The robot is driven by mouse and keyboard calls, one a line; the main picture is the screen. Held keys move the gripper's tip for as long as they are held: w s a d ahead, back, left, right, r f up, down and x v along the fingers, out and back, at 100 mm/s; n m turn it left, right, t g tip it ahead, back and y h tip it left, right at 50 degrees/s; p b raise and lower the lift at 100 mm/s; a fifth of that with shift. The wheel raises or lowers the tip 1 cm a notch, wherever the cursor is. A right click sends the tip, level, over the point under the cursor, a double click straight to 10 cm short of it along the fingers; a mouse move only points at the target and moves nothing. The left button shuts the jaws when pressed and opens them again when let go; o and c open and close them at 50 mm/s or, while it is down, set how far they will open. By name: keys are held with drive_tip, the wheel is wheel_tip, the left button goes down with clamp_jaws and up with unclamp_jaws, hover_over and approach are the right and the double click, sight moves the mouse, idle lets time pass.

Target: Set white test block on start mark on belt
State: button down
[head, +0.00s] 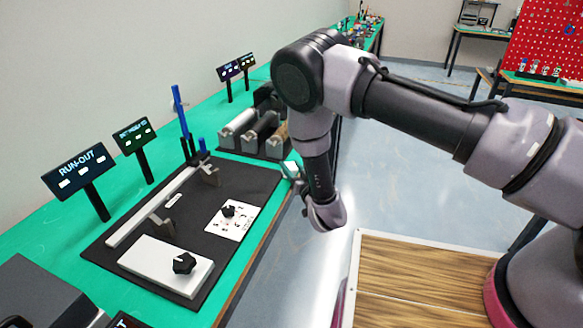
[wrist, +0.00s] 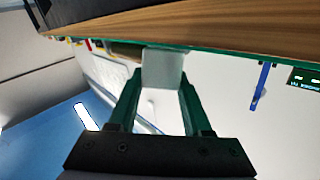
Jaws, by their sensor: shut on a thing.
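The white test block (wrist: 163,68) sits between the tips of my gripper's green fingers (wrist: 160,90) in the wrist view, and the gripper is shut on it. In the head view my gripper (head: 291,171) is at the table's front edge, right of the black board, partly hidden by my arm. The black board (head: 255,181) carries a long pale rail (head: 150,207) with metal brackets. A small white oval mark (head: 173,200) lies beside the rail; I cannot tell if it is the start mark. The belt is not clearly distinguishable.
A white panel with a black knob (head: 145,262) and a smaller knob plate (head: 243,218) are on the board. Rollers (head: 240,122) stand behind it. Blue posts (head: 180,115) and small signs, one reading RUN-OUT (head: 78,172), line the table's back. A wooden-topped surface (head: 430,285) is at lower right.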

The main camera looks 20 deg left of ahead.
drive_tip(key=shift+f, duration=0.15)
drive_tip(key=shift+c, duration=1.7)
unclamp_jaws()
